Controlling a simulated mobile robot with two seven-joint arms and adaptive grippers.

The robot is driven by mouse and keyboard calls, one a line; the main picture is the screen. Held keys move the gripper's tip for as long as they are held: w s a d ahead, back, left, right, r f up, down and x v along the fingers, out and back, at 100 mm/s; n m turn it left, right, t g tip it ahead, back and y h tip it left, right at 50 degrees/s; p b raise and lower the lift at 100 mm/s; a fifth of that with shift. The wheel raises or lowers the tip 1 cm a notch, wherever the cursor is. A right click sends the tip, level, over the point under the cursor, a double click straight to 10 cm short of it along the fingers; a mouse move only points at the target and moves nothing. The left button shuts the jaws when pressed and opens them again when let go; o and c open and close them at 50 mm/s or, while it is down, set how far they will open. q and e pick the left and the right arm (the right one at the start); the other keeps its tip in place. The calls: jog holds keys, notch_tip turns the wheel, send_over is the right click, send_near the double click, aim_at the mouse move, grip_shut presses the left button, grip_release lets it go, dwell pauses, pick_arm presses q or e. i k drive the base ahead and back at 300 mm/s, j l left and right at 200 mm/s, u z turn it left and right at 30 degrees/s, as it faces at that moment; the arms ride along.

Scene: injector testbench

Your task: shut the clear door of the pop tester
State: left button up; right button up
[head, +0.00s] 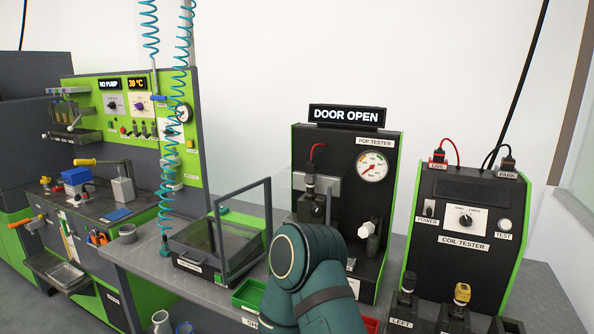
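The pop tester (338,232) is a black panel with green edges, right of the picture's middle. It carries a round gauge (372,166), a red cable and a dark injector holder (311,205). The sign (347,115) above it reads DOOR OPEN. A faint clear pane (283,188) seems to stand out at the tester's left edge; its outline is hard to make out. A teal link of my arm covers the lower left front of the tester. Neither of my grippers shows, so I cannot see what they hold or touch.
A low box (190,266) with a dark upright frame (243,232) stands left of the tester. A green bin (248,294) lies in front. The coil tester (464,238) stands at right. Coiled teal hoses (178,120) hang at left.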

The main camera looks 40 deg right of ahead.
aim_at(241, 219)
jog(key=z, duration=0.55)
jog(key=i+j+z, duration=0.1)
jog(key=z, duration=0.35)
jog(key=i+j+z, duration=0.1)
jog(key=z, duration=0.35)
jog(key=j+z, duration=0.2)
jog(key=z, duration=0.25)
jog(key=j+z, duration=0.75)
jog(key=j, duration=0.15)
jog(key=k+j+z, duration=0.1)
jog(key=j+z, duration=0.25)
jog(key=j, duration=0.65)
jog(key=k+j, duration=0.1)
jog(key=j, duration=0.75)
jog(key=k+j, duration=0.15)
jog(key=j, duration=0.3)
jog(key=k+j+z, duration=0.1)
jog(key=j, duration=0.3)
jog(key=i+j+z, duration=0.2)
jog(key=j, duration=0.25)
